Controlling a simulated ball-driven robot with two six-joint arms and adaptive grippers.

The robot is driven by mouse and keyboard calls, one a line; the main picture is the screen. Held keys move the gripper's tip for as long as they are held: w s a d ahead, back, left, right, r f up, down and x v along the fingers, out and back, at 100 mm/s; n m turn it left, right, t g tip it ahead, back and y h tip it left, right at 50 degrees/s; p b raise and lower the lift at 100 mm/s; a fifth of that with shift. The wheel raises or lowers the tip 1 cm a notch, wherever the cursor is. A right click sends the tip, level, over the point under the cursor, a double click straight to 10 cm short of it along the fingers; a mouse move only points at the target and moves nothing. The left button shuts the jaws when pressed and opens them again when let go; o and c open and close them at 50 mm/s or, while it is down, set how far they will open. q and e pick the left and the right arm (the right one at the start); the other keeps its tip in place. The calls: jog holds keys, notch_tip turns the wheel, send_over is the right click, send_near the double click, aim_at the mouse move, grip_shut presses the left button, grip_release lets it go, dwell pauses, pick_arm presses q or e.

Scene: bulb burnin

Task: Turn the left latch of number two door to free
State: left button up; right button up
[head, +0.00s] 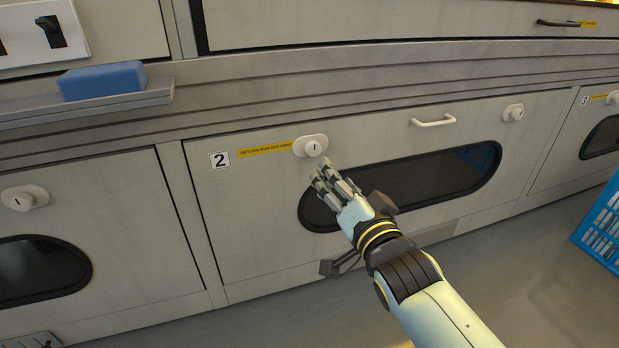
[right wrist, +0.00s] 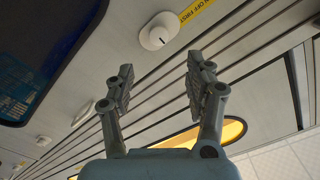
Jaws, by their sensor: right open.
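Door number two (head: 250,220) is a pale panel with a "2" plate, a yellow label strip and a dark oval window (head: 430,178). Its left latch (head: 311,146) is a round white knob on an oval base with a short dark mark, upright in the head view. The latch also shows in the right wrist view (right wrist: 158,32), above and between the fingers. My right gripper (head: 325,172) is open and empty, just below the latch in the head view and apart from it in the wrist view (right wrist: 158,85). My left gripper is not in view.
The door's right latch (head: 513,113) and white handle (head: 433,121) are to the right. A blue block (head: 102,80) lies on a ledge (head: 85,107) at upper left. A blue crate (head: 603,225) stands at the right edge. The floor (head: 500,245) before the door is clear.

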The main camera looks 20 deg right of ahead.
aim_at(315, 150)
jog(key=w+b, duration=0.1)
jog(key=w, duration=0.4)
jog(key=w+b, duration=0.1)
jog(key=w, duration=0.4)
jog(key=shift+a+f+b, duration=0.15)
jog(key=shift+f+b, duration=0.05)
jog(key=shift+b, duration=0.1)
jog(key=shift+w+r, duration=0.1)
jog(key=shift+w, duration=0.3)
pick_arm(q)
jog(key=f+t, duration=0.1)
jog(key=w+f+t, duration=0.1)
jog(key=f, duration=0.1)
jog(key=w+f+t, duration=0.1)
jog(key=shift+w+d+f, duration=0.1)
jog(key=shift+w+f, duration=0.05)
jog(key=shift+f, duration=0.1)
pick_arm(e)
jog(key=shift+c, duration=0.3)
grip_shut()
